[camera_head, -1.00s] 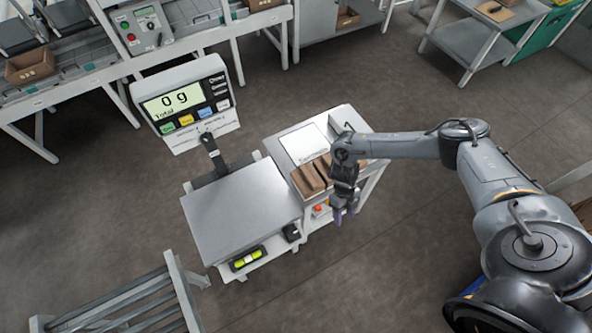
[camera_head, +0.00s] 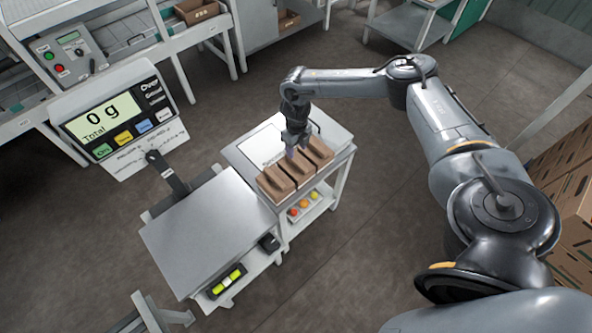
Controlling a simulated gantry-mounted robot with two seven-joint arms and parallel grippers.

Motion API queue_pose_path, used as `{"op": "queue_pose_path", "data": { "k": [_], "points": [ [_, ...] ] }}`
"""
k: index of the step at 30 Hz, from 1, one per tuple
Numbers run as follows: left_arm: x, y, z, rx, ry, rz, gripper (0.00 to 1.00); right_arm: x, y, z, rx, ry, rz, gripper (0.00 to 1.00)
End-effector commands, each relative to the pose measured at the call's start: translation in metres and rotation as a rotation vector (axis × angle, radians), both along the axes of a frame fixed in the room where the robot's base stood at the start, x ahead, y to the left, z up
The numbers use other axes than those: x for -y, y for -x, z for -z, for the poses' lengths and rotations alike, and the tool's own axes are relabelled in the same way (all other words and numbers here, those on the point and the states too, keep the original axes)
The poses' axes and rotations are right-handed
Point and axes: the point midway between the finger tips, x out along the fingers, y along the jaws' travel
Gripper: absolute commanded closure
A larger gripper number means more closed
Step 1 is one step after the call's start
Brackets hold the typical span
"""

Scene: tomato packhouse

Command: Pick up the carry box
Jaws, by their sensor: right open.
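Three small brown cardboard boxes with handles stand in a row on a white side table (camera_head: 345,150). They are a near box (camera_head: 273,188), a middle box (camera_head: 299,181) and a far box (camera_head: 322,155). Which one is the carry box I cannot tell. My right gripper (camera_head: 296,151) points down, open and empty, over the back of the row near the middle box. Whether its fingers touch a box I cannot tell. My left gripper is out of view.
A scale with a bare metal platform (camera_head: 205,220) adjoins the table; its display (camera_head: 105,115) reads 0 g. Coloured round items (camera_head: 303,204) sit on the table's lower shelf. Stacked brown cartons (camera_head: 570,215) stand at right. The floor between is clear.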

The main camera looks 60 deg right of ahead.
Motion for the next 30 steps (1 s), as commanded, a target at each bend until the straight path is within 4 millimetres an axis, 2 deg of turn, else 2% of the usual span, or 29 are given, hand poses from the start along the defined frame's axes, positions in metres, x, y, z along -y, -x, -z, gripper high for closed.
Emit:
{"op": "queue_pose_path", "data": {
  "k": [5, 15, 25, 26, 30],
  "points": [
    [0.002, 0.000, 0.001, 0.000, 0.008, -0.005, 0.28, -0.002, 0.001, 0.009, 0.000, 0.000, -0.001, 0.49],
    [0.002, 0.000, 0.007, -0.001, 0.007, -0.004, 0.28, -0.008, 0.003, 0.050, -0.001, 0.000, 0.000, 0.49],
    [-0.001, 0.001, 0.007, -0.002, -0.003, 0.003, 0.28, -0.007, 0.003, 0.055, 0.000, 0.000, 0.000, 0.49],
    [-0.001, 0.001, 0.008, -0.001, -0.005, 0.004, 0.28, -0.007, 0.003, 0.055, 0.000, 0.000, 0.000, 0.50],
    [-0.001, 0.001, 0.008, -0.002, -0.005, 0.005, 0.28, -0.007, 0.003, 0.055, 0.000, 0.000, 0.000, 0.72]
  ]
}}
